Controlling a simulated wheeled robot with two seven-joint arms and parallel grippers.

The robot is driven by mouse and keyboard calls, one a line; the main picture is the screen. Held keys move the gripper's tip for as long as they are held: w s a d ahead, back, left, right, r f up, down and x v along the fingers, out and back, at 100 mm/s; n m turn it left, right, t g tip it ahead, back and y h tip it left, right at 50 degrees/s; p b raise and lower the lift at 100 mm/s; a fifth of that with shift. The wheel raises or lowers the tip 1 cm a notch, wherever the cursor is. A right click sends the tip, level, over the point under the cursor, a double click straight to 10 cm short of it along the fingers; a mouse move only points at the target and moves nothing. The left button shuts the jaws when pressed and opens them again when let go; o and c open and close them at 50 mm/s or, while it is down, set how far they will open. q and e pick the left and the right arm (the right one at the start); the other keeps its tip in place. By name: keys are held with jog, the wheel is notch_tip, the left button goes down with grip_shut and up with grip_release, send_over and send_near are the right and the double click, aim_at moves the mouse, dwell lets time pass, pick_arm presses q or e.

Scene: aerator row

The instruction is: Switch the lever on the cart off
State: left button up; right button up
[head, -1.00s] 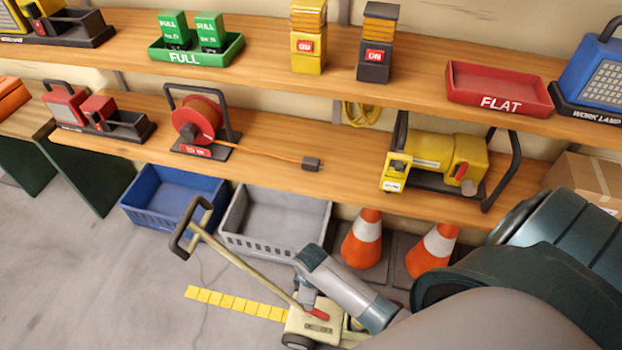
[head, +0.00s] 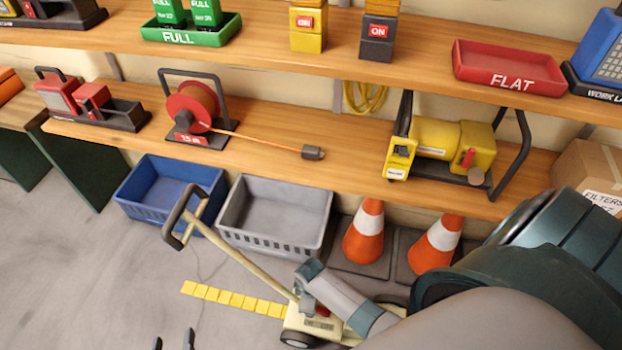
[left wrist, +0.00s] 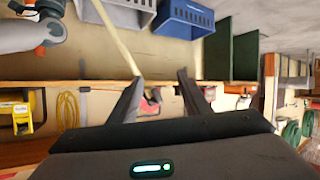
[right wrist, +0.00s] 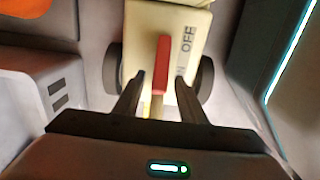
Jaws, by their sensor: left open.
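The cream cart (head: 298,320) with a long handle stands on the floor at the bottom centre of the head view. Its red lever (right wrist: 163,62) shows in the right wrist view, lying along the cart's top between my right fingers. OFF is printed beside it; a second word is mostly hidden by a finger. My right gripper (right wrist: 158,78) is open over the lever, with a gap on each side; I cannot tell whether it touches. My left gripper (head: 173,341) is open and empty above the floor, left of the cart.
A blue crate (head: 150,212) and a grey crate (head: 262,244) stand behind the cart under the shelf (head: 345,175). Two orange cones (head: 364,235) are to their right. Yellow floor tape (head: 232,299) lies left of the cart. The floor at left is clear.

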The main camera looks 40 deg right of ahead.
pick_arm(q)
jog(key=shift+w+d+r+t, duration=0.2)
jog(key=shift+r+t, duration=0.2)
jog(key=shift+r, duration=0.1)
pick_arm(e)
jog(key=shift+f, duration=0.35)
grip_shut()
